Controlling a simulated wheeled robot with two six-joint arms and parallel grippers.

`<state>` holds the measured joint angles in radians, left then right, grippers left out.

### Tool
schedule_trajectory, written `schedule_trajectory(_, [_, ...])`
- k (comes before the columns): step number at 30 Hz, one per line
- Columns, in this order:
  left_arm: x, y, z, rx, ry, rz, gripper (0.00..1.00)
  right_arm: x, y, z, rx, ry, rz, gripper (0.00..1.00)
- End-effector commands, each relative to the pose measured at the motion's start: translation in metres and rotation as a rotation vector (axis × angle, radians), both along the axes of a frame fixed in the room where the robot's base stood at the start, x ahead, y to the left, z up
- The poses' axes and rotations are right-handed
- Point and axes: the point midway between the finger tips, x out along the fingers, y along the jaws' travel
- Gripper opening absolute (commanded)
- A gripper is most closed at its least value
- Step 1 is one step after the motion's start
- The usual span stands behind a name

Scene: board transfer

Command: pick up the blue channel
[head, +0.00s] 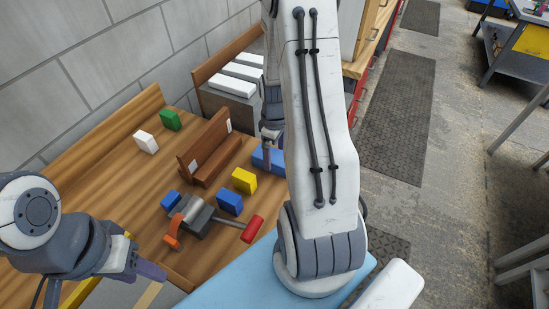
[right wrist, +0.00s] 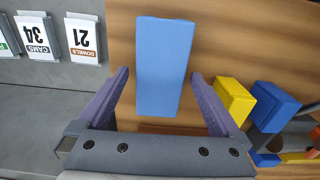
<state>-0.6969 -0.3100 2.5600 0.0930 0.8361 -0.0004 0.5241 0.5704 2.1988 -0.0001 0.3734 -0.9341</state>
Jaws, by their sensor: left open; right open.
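The blue channel (right wrist: 165,65) is a long blue bar on the brown wooden table. In the right wrist view it lies between and beyond my right gripper's fingers, lengthwise along their reach. In the head view the blue channel (head: 259,158) is partly hidden by my right arm and gripper. My right gripper (right wrist: 160,75) is open, with a purple finger on each side of the channel and visible gaps to both. Its height above the table is hard to tell. My left gripper (head: 148,269) is open and empty at the table's near left edge, away from the channel.
A yellow block (head: 244,180) and blue block (head: 230,203) lie near the channel. A red-headed hammer (head: 253,229) and grey tool (head: 199,216) lie nearer. A wooden stand (head: 208,150) is left of it. White block (head: 146,142) and green block (head: 170,120) sit further left.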

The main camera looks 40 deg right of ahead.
Motion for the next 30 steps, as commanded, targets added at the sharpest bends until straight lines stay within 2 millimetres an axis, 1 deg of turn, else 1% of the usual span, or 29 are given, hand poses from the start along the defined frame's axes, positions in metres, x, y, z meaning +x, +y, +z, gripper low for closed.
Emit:
schedule_trajectory(2, [0.000, 0.000, 0.002, 0.000, 0.000, 0.000, 0.50, -0.001, 0.001, -0.010, 0.002, 0.003, 0.001, 1.00])
schedule_trajectory(5, [0.000, 0.000, 0.003, 0.000, 0.000, 0.000, 0.50, 0.000, 0.001, -0.017, 0.000, 0.001, 0.001, 1.00])
schedule_trajectory(12, [0.000, 0.000, 0.002, 0.000, 0.000, 0.000, 0.50, 0.000, 0.000, -0.019, -0.001, -0.002, 0.001, 1.00])
schedule_trajectory(14, [0.000, 0.000, 0.002, 0.000, 0.000, 0.000, 0.50, 0.000, 0.000, -0.019, -0.001, -0.002, 0.001, 0.77])
schedule_trajectory(15, [0.000, 0.000, 0.002, 0.000, 0.000, 0.000, 0.50, 0.000, 0.000, -0.018, -0.001, -0.002, 0.001, 0.62])
schedule_trajectory(17, [0.000, 0.000, 0.002, 0.000, 0.000, 0.000, 0.50, 0.000, 0.000, -0.018, -0.001, -0.002, 0.001, 0.39])
schedule_trajectory(18, [0.000, 0.000, 0.002, 0.000, 0.000, 0.000, 0.50, 0.000, 0.000, -0.018, -0.001, -0.002, 0.001, 0.23])
schedule_trajectory(19, [0.000, 0.000, 0.002, 0.000, 0.000, 0.000, 0.50, 0.000, 0.000, -0.018, -0.001, -0.002, 0.001, 0.22])
schedule_trajectory(26, [0.000, 0.000, 0.003, 0.000, 0.000, 0.000, 0.50, 0.000, 0.000, -0.018, -0.001, -0.002, 0.001, 0.21])
schedule_trajectory(30, [0.000, 0.000, 0.008, 0.000, 0.000, 0.000, 0.50, 0.000, 0.000, -0.012, -0.001, -0.002, 0.001, 0.21])
